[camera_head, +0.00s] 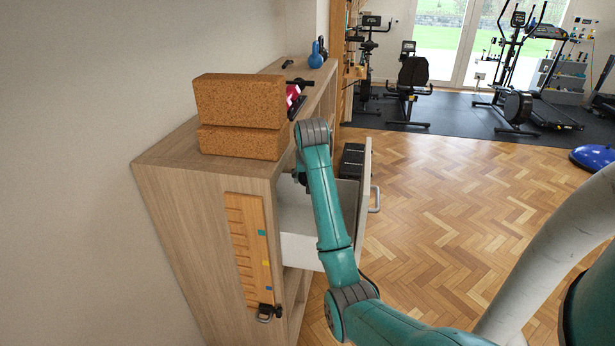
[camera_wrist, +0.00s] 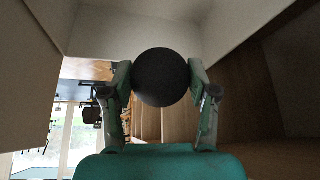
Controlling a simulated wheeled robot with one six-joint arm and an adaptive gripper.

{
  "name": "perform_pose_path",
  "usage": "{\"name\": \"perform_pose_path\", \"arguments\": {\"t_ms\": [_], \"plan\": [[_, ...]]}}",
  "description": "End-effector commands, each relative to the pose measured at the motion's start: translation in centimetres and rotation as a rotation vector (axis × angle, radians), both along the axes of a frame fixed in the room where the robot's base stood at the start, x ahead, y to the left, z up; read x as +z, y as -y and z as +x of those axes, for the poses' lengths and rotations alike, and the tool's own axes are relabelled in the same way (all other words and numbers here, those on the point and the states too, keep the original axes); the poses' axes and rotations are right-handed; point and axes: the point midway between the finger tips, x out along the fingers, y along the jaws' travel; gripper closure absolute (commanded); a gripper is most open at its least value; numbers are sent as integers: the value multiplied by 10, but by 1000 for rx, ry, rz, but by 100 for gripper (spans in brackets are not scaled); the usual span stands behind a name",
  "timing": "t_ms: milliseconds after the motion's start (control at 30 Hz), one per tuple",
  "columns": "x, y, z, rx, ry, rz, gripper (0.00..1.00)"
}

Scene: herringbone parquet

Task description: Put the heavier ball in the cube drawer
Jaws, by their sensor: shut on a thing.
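A dark round ball (camera_wrist: 161,77) sits between the two fingers of my gripper (camera_wrist: 161,88) in the wrist view, and the fingers are shut on it. In the head view my teal arm reaches over an open drawer (camera_head: 298,245) with pale inner walls, pulled out of a wooden cabinet. Its front carries a metal handle (camera_head: 375,199). Pale drawer walls (camera_wrist: 100,35) also show around the ball in the wrist view. The arm hides most of the gripper and the ball in the head view. No second ball and no cube mark can be made out.
Cork blocks (camera_head: 240,102) are stacked on the cabinet top (camera_head: 168,150), with a red item (camera_head: 293,96) and a blue kettlebell (camera_head: 316,56) behind. A wooden board (camera_head: 247,245) hangs on the cabinet side. Open parquet (camera_head: 440,220) lies to the right, before gym machines.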

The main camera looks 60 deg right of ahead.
Motion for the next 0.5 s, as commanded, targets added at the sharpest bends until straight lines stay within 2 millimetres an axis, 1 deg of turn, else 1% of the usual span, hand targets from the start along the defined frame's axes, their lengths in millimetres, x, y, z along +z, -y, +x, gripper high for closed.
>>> {"name": "perform_pose_path", "arguments": {"t_ms": [500], "plan": [[-48,0,0,0,-1,1,100]]}}
